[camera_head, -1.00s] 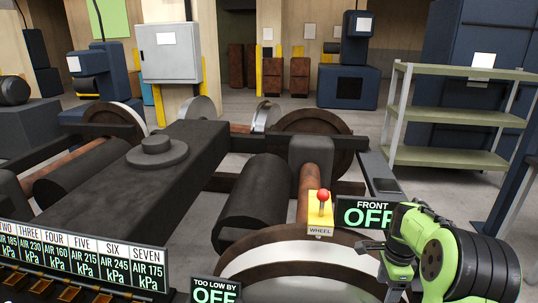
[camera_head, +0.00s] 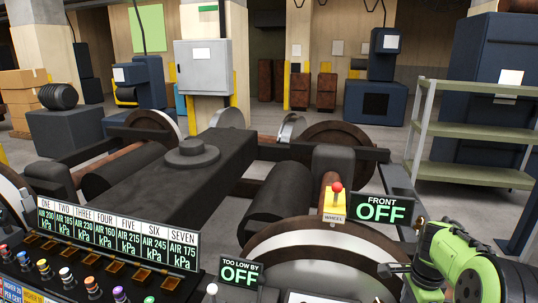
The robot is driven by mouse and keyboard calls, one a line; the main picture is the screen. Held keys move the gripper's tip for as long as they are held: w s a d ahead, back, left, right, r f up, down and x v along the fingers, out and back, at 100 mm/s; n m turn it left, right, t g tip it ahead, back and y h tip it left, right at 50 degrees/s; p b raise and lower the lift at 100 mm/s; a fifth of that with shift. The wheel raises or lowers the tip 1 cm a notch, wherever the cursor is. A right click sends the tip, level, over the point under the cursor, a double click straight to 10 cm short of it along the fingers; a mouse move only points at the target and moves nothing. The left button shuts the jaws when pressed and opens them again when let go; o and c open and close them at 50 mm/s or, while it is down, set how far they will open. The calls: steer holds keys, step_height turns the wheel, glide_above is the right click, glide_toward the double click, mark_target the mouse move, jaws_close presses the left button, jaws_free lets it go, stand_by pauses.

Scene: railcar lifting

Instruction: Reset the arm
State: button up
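My arm, green and black, shows at the lower right. My gripper (camera_head: 397,269) is at its left end, in front of the large wheel (camera_head: 325,250); its fingers are small and partly hidden, so I cannot tell whether it is open or shut. No held thing is visible. A yellow block labelled WHEEL with a red knob (camera_head: 337,187) stands above the wheel, apart from my gripper. The FRONT sign (camera_head: 382,208) reads OFF, and the TOO LOW BY sign (camera_head: 241,271) reads OFF.
A panel (camera_head: 115,232) labelled ONE to SEVEN with kPa values stands at lower left, with several coloured knobs below it. The dark bogie frame (camera_head: 160,175) fills the middle. A green shelf (camera_head: 480,133) stands at right. Open floor lies behind, before a grey cabinet (camera_head: 206,67).

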steer(key=s+a+r+n+t+h+p, duration=0.1)
steer(key=s+a+r+n, duration=0.35)
steer(key=r, duration=0.25)
steer(key=s+a+r+n+t+p, duration=0.1)
steer(key=s+a+r+n, duration=0.25)
steer(key=a+r, duration=0.25)
steer(key=s+a+r+n+t+p, duration=0.1)
steer(key=s+a+n, duration=0.3)
steer(key=s, duration=0.3)
steer(key=s+a+r+n+t+y+p, duration=0.1)
steer(key=s+a+r+n+t, duration=0.1)
steer(key=s+a+n, duration=0.2)
steer(key=s+n, duration=0.3)
steer(key=shift+s+a+r, duration=0.15)
steer(key=shift+s+r, duration=0.1)
steer(key=shift+s, duration=0.1)
